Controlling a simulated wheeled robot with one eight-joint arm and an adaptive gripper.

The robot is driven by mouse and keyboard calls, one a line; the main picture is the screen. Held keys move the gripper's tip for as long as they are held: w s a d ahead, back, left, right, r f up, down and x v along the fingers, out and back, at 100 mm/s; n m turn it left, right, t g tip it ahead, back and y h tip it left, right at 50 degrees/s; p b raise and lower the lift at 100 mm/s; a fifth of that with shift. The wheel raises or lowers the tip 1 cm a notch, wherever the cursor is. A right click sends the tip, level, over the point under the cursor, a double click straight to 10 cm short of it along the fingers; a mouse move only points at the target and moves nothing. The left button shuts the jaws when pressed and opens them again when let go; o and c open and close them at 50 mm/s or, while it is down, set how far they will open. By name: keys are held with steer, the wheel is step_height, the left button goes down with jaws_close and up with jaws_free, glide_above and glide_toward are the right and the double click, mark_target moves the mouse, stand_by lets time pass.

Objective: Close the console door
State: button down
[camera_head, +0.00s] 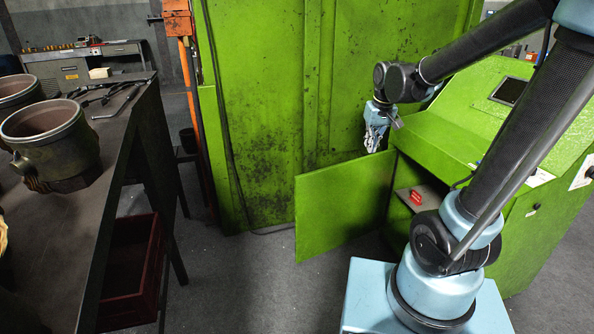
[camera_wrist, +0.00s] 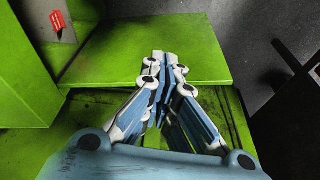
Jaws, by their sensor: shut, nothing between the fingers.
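The green console (camera_head: 480,130) stands at the right in the head view. Its door (camera_head: 343,204) is a flat green panel that stands open, swung out to the left of the cabinet opening. My gripper (camera_head: 373,147) is shut and empty, at the upper edge of the door near its hinge side. In the wrist view my gripper (camera_wrist: 166,62) points at the door (camera_wrist: 165,50), with the fingertips over the panel. I cannot tell whether they touch it. A red object (camera_head: 416,197) lies on a shelf inside the opening; it also shows in the wrist view (camera_wrist: 57,18).
A tall green press panel (camera_head: 275,100) stands behind the door. A dark workbench (camera_head: 125,110) with metal pots and tools is at the left, with a red crate (camera_head: 130,270) under it. Grey floor (camera_head: 245,270) is clear between bench and door.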

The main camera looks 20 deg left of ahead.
steer(key=w+a+f+n, duration=0.1)
steer(key=w+a+f, duration=0.2)
steer(key=a, duration=0.6)
steer(key=w+a+f+n+y, duration=0.1)
steer(key=w+a+f, duration=0.15)
steer(key=a, duration=0.65)
steer(key=w+a+f+n, duration=0.2)
steer(key=a+f, duration=0.1)
steer(key=a, duration=0.7)
steer(key=x, duration=1)
steer(key=shift+s+d+f, duration=0.1)
steer(key=shift+s+d, duration=1.25)
